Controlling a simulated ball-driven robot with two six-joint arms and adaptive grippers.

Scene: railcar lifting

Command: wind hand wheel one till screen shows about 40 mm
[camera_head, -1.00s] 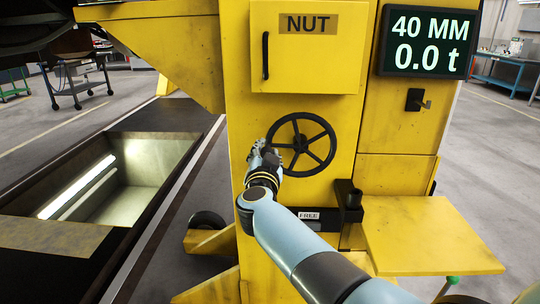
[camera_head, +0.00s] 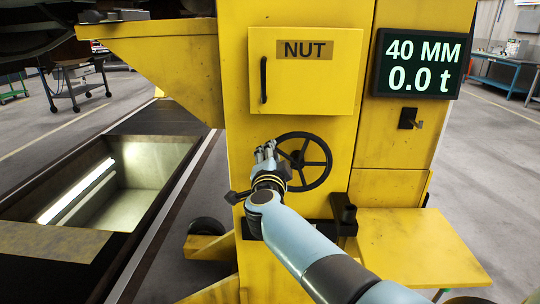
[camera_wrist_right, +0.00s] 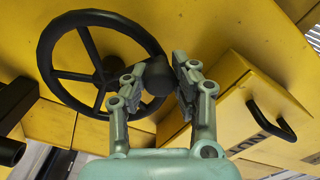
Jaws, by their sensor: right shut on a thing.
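The black hand wheel (camera_head: 304,174) is on the front of the yellow lifting stand, below the NUT door. It also shows in the right wrist view (camera_wrist_right: 56,73). My right gripper (camera_head: 266,152) is at the wheel's left, upper-left rim. In the wrist view my right gripper (camera_wrist_right: 158,72) has its fingers shut on the round black knob (camera_wrist_right: 157,76) at the rim. The screen (camera_head: 417,65) reads 40 MM and 0.0 t. My left gripper is not in view.
The yellow NUT door (camera_head: 330,80) is shut above the wheel. A black hook-like fitting (camera_head: 408,119) is below the screen. A yellow shelf (camera_head: 420,245) juts out at lower right. An open lit pit (camera_head: 140,180) lies to the left.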

